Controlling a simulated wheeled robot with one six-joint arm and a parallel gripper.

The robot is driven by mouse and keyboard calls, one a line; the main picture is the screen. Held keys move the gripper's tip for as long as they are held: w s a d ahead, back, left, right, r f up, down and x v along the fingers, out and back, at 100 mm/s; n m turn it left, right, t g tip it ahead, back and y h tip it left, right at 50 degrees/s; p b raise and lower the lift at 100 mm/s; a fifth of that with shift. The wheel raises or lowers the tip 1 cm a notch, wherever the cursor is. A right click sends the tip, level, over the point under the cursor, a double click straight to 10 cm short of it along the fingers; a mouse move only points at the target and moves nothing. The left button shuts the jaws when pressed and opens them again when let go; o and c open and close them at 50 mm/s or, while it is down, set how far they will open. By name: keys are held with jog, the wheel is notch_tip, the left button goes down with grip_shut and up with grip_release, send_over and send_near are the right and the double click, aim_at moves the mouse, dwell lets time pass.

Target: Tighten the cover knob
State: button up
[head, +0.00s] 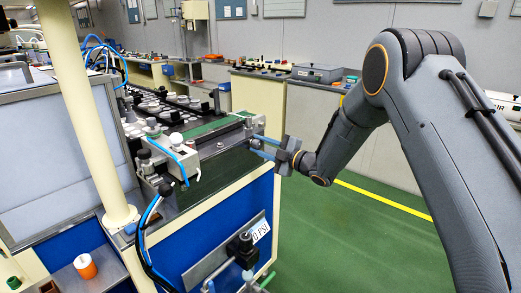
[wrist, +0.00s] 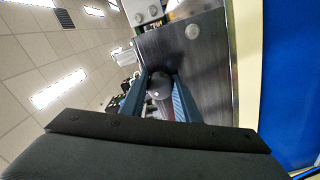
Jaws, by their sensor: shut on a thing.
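My gripper (head: 256,145) reaches in from the right in the head view, at the right end of the metal fixture (head: 208,150) on the bench. In the wrist view its two blue fingers (wrist: 159,90) are closed on both sides of a dark round knob (wrist: 160,82). The knob touches or nearly fills the gap between them and sits against a grey metal plate (wrist: 205,70).
The fixture carries a light-blue hose (head: 180,165) and black knobs at its left. A conveyor with several round speaker parts (head: 152,105) runs behind it. A cream post (head: 90,110) stands at left. Green floor (head: 350,235) is free right of the bench.

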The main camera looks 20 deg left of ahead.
jog(key=m+b, duration=0.1)
jog(key=m, duration=0.3)
jog(key=shift+f, duration=0.2)
jog(key=shift+s+f+m+b, duration=0.1)
jog(key=shift+m+b, duration=0.35)
jog(key=shift+m, duration=1.25)
jog(key=o, duration=1)
jog(key=shift+d, duration=0.1)
jog(key=shift+o, duration=0.3)
jog(key=b+v, duration=0.1)
jog(key=v, duration=0.6)
jog(key=shift+s+d, duration=0.2)
jog(key=shift+d, duration=0.15)
